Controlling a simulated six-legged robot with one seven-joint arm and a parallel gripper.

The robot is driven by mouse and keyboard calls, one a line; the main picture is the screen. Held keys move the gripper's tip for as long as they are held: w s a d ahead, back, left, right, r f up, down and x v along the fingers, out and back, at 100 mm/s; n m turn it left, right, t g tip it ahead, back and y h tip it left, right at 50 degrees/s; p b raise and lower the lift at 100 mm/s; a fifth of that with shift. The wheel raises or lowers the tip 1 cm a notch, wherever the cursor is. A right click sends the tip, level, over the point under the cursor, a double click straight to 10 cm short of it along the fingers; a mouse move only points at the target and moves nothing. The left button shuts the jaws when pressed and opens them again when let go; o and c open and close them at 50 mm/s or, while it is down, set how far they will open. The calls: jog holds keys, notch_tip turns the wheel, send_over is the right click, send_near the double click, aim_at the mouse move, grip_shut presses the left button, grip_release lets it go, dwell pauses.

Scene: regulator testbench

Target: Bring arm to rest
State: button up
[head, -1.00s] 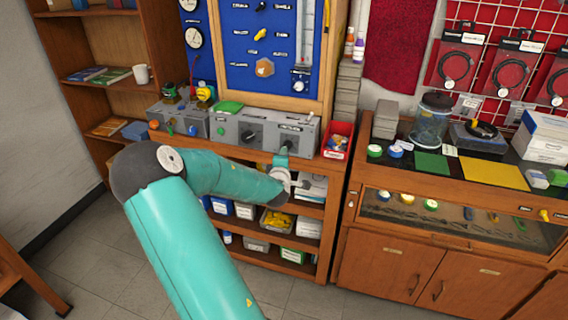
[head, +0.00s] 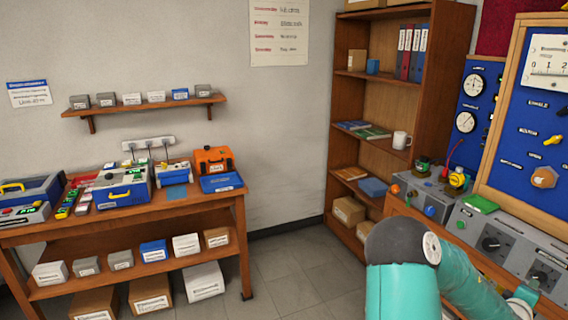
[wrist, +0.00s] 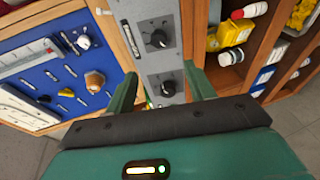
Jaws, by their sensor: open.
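My teal arm reaches in from the bottom right of the head view, with its dark elbow in front of the testbench. My gripper (wrist: 161,88) shows in the wrist view with its two green fingers apart and nothing between them. Behind the fingers is the grey control box (wrist: 160,62) with black knobs; I cannot tell the exact gap. The fingertips are not clear in the head view. The same grey control box (head: 506,246) stands on the bench at the right of the head view.
A wooden table (head: 237,218) with cases and boxes stands at the left. A wall shelf (head: 145,106) hangs above it. A tall bookshelf (head: 343,115) stands in the corner. Floor (head: 285,268) between table and bench is clear. Blue gauge panel (head: 478,95) rises behind the bench.

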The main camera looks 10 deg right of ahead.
jog(key=w+a+r+m+t+y, duration=0.1)
jog(key=w+a+r+m+y, duration=0.2)
jog(key=a, duration=0.8)
jog(key=w+a+r+m+y, duration=0.1)
jog(key=w+a+y, duration=0.35)
jog(key=a, duration=0.65)
jog(key=w+a+r+m+t+y, duration=0.1)
jog(key=w+a+r+m+y, duration=0.2)
jog(key=a, duration=0.8)
jog(key=s+a+r+n+y, duration=0.1)
jog(key=s+a+r, duration=0.1)
jog(key=s+a, duration=0.3)
jog(key=s+a+r+n+g+y, duration=0.1)
jog(key=s+a+r, duration=0.2)
jog(key=a, duration=0.9)
jog(key=s+a+r+n+g+y, duration=0.1)
jog(key=s+a+r+y, duration=0.1)
jog(key=s+a, duration=0.5)
jog(key=shift+a+r, duration=0.55)
jog(key=shift+a, duration=0.6)
jog(key=shift+w, duration=0.1)
jog(key=c, duration=0.4)
jog(key=shift+d, duration=0.15)
jog(key=shift+d, duration=0.1)
